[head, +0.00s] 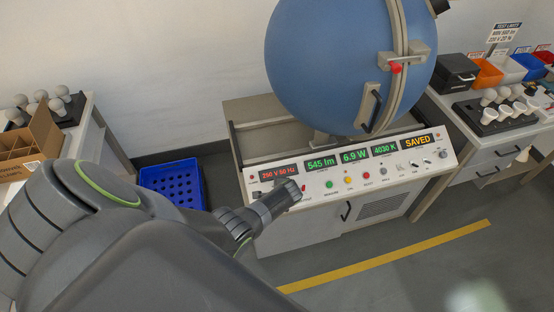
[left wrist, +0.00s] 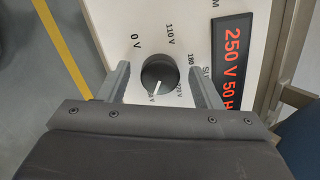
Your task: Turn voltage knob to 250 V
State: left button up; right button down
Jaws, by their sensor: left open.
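The voltage knob (left wrist: 160,74) is a round black dial with a white pointer mark, in the left wrist view. Its mark points down toward a label partly hidden by my gripper. Labels 0 V, 110 V and 180 show around it. The red display (left wrist: 232,62) beside it reads 250 V 50 Hz; it also shows in the head view (head: 278,171). My left gripper (left wrist: 161,80) is open, its fingers on either side of the knob with gaps visible. In the head view my left gripper (head: 297,190) is at the panel's left end and hides the knob. My right gripper is not in view.
The panel (head: 420,175) has several buttons and displays reading 545 lm, 6.9 W, 4030 K and SAVED. A blue sphere (head: 325,65) stands above it. A blue crate (head: 172,184) sits on the floor at left. Side tables hold bulbs and bins.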

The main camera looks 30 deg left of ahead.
pick_arm(q)
jog(key=shift+s+d+r+p, duration=0.1)
jog(key=shift+d+r+p, duration=0.1)
jog(key=shift+r+p, duration=0.25)
jog(key=p+v, duration=0.2)
jog(key=v, duration=1.4)
jog(key=shift+s+r, duration=0.1)
jog(key=shift+s, duration=0.05)
